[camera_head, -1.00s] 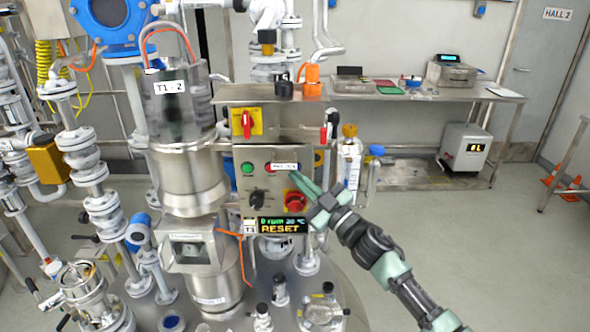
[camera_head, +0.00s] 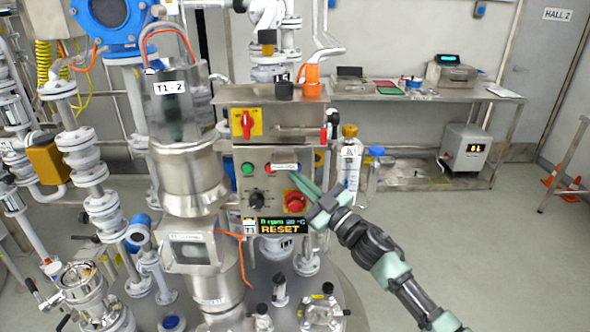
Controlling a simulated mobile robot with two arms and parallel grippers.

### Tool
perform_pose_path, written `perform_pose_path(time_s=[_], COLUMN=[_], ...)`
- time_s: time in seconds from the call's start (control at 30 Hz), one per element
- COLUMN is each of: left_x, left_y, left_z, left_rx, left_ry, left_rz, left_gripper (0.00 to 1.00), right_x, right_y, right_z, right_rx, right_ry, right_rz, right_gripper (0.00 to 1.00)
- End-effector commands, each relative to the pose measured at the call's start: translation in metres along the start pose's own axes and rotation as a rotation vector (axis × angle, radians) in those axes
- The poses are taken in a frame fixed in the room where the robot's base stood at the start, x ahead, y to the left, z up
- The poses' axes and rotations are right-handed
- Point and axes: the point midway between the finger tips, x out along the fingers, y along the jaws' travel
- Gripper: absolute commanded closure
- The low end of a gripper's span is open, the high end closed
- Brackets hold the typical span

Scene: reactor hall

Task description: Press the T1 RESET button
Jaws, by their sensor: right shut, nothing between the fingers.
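The T1 control panel (camera_head: 243,184) is a grey metal box in the middle of the head view. It carries a green button (camera_head: 248,169), a small button (camera_head: 268,169) with a white label (camera_head: 285,167) beside it, a black knob (camera_head: 257,196) and a red stop knob (camera_head: 295,202). The label's print is too small to read. The display (camera_head: 281,226) below, beside a T1 tag (camera_head: 249,228), reads RESET. My right gripper (camera_head: 292,175) is shut and empty, its tips in front of the panel's right part, just below the label. I cannot tell whether they touch it. My left gripper is out of view.
A red rotary switch (camera_head: 246,124) on a yellow plate sits above the panel. The T1-2 vessel (camera_head: 185,172) stands close on the left. Bottles (camera_head: 350,160) stand to the right behind my gripper.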

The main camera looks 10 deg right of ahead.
Motion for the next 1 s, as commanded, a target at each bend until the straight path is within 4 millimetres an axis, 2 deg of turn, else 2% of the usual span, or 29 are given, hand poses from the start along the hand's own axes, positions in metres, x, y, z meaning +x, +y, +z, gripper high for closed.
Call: perform_pose_path(time_s=[1.0], left_x=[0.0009], left_y=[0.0], left_z=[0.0], left_rx=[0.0], left_ry=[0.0], left_rz=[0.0], left_gripper=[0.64], right_x=[0.0061], right_y=[0.0041], right_z=[0.0042], right_rx=[0.0], right_ry=[0.0], right_rz=[-0.001], right_gripper=[1.0])
